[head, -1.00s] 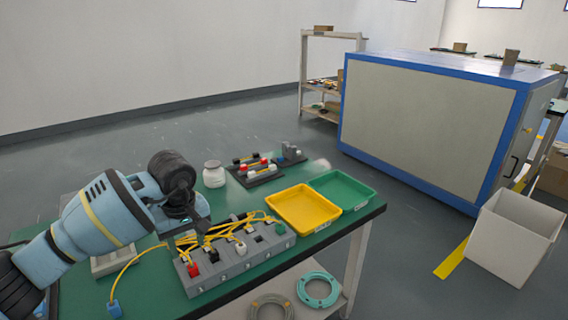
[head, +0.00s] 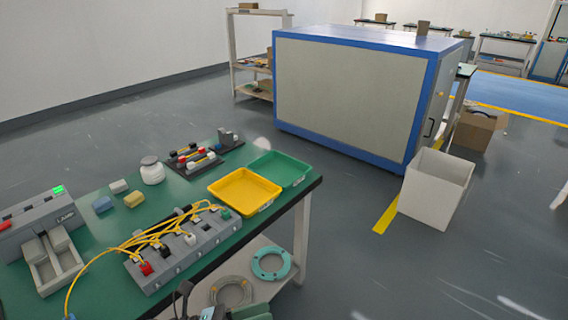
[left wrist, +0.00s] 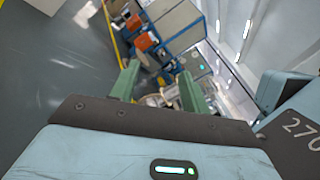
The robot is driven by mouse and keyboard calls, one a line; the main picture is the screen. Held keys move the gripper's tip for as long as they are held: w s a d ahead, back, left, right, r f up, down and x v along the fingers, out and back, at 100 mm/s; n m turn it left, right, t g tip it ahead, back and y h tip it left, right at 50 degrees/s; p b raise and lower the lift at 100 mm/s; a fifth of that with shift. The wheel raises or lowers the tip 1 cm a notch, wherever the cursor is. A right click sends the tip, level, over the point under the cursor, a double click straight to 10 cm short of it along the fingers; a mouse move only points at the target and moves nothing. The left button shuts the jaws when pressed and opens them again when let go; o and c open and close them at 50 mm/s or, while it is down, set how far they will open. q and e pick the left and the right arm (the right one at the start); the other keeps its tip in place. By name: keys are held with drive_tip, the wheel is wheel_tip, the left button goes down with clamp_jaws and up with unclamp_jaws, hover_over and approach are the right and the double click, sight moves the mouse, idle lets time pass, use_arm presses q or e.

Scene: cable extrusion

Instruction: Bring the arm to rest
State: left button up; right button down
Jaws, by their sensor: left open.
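My left gripper (head: 245,311) shows only in part at the bottom edge of the head view, in front of the table's near side. In the left wrist view its two green fingers (left wrist: 158,76) stand apart with nothing held between them. They point away from the table, toward the room. Most of my left arm is out of the head view. My right gripper is not in view.
The green-topped table (head: 105,228) holds a grey socket block (head: 200,245) with yellow cables, a yellow tray (head: 245,207), a green tray (head: 296,181) and a grey device (head: 40,220). A white bin (head: 435,190) stands on the floor.

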use_arm(q)
drive_tip(key=s+a+f+n+t+y+p, duration=0.1)
drive_tip(key=s+a+f+n+t+y, duration=0.35)
drive_tip(key=n, duration=0.95)
drive_tip(key=s+a+f+n+t+y+p, duration=0.15)
drive_tip(key=a+f+n+t+y, duration=0.55)
drive_tip(key=n, duration=0.7)
drive_tip(key=s+a+f+n+g+y, duration=0.1)
drive_tip(key=s+f+n+g+y, duration=0.1)
drive_tip(key=s+f+n+g, duration=0.2)
drive_tip(key=s+a+f+n+g+y, duration=0.2)
drive_tip(key=s+f+n+g, duration=0.2)
drive_tip(key=s+n, duration=0.4)
drive_tip(key=s, duration=0.5)
drive_tip(key=shift+a+y+p, duration=0.2)
drive_tip(key=shift+y+p, duration=0.15)
drive_tip(key=shift+p, duration=0.05)
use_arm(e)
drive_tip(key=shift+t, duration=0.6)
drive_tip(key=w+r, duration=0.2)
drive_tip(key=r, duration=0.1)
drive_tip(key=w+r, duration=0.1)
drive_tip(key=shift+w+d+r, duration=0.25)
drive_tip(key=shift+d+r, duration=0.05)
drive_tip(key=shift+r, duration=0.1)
